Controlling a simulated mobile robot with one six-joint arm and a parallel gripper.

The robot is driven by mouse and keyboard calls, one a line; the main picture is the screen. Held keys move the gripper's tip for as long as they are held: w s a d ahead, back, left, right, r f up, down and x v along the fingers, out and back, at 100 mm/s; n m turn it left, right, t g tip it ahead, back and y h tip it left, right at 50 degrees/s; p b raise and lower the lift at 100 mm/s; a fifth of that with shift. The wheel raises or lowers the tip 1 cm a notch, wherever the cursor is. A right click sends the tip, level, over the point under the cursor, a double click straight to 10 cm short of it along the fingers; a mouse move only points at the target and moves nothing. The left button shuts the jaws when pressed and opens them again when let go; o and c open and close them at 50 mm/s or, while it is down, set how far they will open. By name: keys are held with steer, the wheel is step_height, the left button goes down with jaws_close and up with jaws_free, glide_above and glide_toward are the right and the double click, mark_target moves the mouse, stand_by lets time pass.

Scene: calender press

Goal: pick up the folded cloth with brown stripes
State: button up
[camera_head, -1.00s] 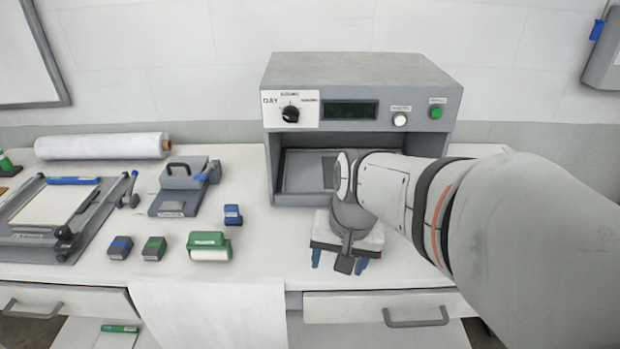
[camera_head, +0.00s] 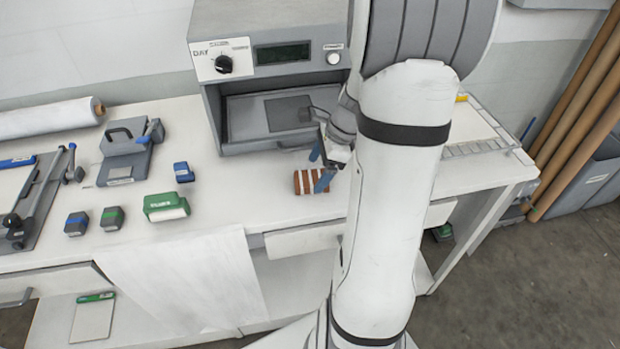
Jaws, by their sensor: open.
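The folded cloth with brown stripes (camera_head: 306,182) lies on the white bench top, in front of the grey press. It shows brown and white bands. My gripper (camera_head: 321,168) is beside it, with its blue fingers at the cloth's upper and right side. The jaws are open, and one finger overlaps the cloth's right end in the picture. I cannot tell whether the fingers touch it. My arm hides the bench just to the right of the gripper.
The press (camera_head: 268,100) stands right behind the cloth with its front bay open. A white sheet (camera_head: 185,280) hangs over the front edge. Brown tubes (camera_head: 580,125) lean at the right.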

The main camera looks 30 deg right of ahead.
mark_target(312, 181)
steer(key=shift+x, duration=1.3)
steer(key=shift+c, duration=0.5)
steer(key=c, duration=1)
steer(key=shift+o, duration=0.2)
